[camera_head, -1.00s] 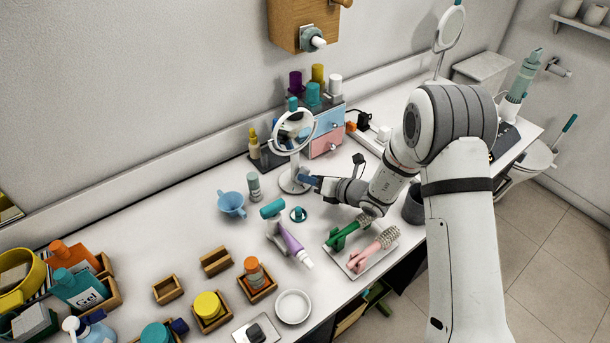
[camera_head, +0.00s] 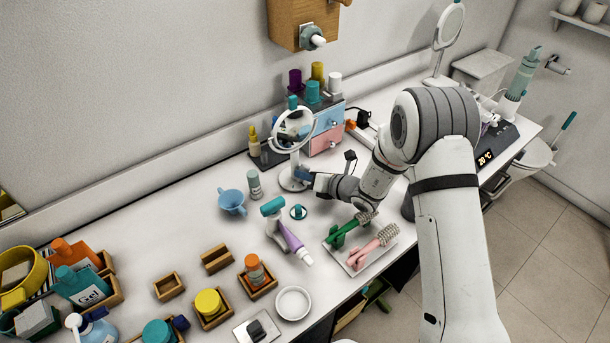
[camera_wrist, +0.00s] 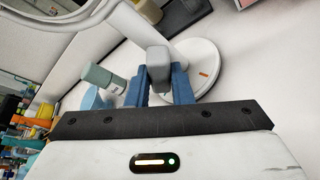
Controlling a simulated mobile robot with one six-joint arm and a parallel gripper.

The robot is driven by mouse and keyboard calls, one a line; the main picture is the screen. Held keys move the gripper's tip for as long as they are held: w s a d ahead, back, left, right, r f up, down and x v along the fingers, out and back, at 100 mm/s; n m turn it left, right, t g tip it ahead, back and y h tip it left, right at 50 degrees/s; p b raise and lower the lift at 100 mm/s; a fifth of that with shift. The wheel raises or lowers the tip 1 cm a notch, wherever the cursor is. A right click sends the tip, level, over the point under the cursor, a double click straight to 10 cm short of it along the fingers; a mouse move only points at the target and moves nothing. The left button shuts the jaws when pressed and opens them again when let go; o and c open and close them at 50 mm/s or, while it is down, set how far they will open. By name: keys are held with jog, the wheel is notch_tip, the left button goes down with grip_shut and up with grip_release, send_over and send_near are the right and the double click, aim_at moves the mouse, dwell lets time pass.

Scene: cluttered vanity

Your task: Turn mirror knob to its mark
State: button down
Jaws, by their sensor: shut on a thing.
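The white round mirror (camera_head: 293,130) stands on its disc base (camera_head: 286,184) near the middle of the vanity. My gripper (camera_head: 303,175) is at the lower part of its stand. In the wrist view the two blue fingers of my gripper (camera_wrist: 159,85) are shut on a grey mirror knob (camera_wrist: 158,58), one finger on each side. A short orange mark (camera_wrist: 203,73) lies on the white base, to the right of the knob. The knob is hidden behind my fingers in the head view. I cannot tell whether the knob lines up with the mark.
A blue cup (camera_head: 231,201) and a grey-green bottle (camera_head: 254,184) stand left of the mirror. A teal-and-purple hairdryer-like item (camera_head: 284,231) lies in front. A white tray (camera_head: 355,268) holds green and pink brushes below my arm. A drawer box (camera_head: 327,130) stands behind.

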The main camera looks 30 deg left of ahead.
jog(key=shift+a, duration=0.15)
jog(key=shift+f+b, duration=0.1)
jog(key=shift+b, duration=0.5)
jog(key=shift+f+n+t+b, duration=0.15)
jog(key=shift+n+t+b, duration=0.25)
jog(key=shift+b, duration=0.7)
jog(key=n+h+b, duration=0.1)
jog(key=n+b, duration=0.1)
jog(key=b, duration=0.4)
jog(key=shift+f+t, duration=0.1)
jog(key=shift+t, duration=0.3)
jog(key=n+t+b, duration=0.1)
jog(key=b, duration=0.5)
jog(key=shift+n+h, duration=0.3)
jog(key=shift+h, duration=0.1)
jog(key=shift+r+b, duration=0.3)
jog(key=shift+b, duration=0.3)
jog(key=shift+r+n, duration=0.15)
jog(key=shift+n, duration=0.15)
